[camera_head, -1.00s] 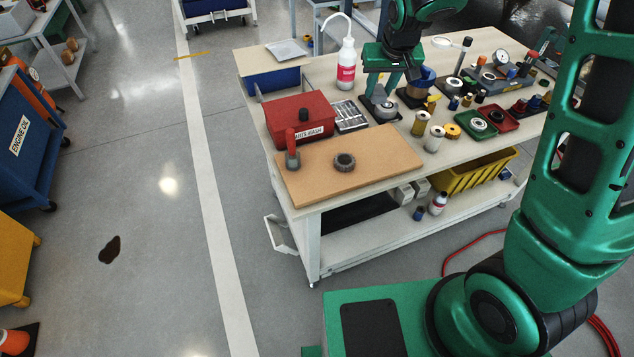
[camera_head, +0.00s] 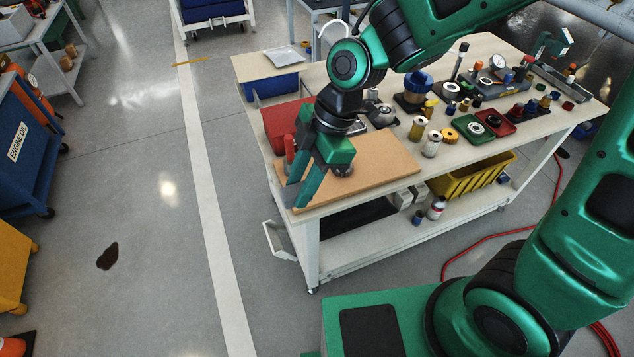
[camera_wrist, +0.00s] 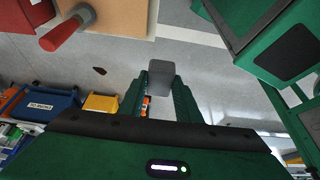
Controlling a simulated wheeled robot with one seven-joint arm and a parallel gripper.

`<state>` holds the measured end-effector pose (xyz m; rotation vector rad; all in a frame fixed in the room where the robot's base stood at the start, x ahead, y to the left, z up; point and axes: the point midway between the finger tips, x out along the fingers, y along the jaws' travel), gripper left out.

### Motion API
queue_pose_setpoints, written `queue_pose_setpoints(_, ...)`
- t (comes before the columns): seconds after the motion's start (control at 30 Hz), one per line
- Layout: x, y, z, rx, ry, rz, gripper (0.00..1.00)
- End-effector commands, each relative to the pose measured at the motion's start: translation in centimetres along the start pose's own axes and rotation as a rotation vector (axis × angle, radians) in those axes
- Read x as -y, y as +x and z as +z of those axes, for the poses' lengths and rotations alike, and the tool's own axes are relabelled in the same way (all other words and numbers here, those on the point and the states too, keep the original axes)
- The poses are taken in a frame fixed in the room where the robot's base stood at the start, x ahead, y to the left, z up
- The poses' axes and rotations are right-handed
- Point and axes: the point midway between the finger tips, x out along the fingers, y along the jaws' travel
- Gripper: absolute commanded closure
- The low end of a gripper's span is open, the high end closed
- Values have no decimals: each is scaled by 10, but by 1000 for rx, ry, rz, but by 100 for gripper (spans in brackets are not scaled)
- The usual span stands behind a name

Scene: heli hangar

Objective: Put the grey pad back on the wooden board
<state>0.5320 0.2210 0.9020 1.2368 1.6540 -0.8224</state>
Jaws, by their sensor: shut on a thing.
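My gripper (camera_head: 300,190) is over the front left part of the wooden board (camera_head: 393,160) in the head view, its fingers reaching toward the board's left edge. In the wrist view my gripper (camera_wrist: 160,88) is shut on the grey pad (camera_wrist: 161,69), a small rounded block between the fingertips. In the wrist view the floor lies behind the pad, and the wooden board (camera_wrist: 125,14) is at the top. My gripper largely hides the pad in the head view, so I cannot tell its exact height or whether it touches anything.
A red-handled tool (camera_head: 289,146) stands on the board beside my fingers; it also shows in the wrist view (camera_wrist: 62,34). A dark ring (camera_head: 343,171) on the board is partly hidden. A red box (camera_head: 280,122) stands behind. Small parts crowd the bench's right side.

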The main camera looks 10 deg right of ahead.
Motion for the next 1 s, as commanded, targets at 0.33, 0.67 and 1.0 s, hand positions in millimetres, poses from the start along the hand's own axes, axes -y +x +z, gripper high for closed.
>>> queue_pose_setpoints(0.33, -55, 22, 56, 2, 9, 0, 87)
queue_pose_setpoints(0.67, -82, 33, 83, 1, 6, 2, 87)
queue_pose_setpoints(1.0, -82, 66, 97, 2, 8, -1, 87)
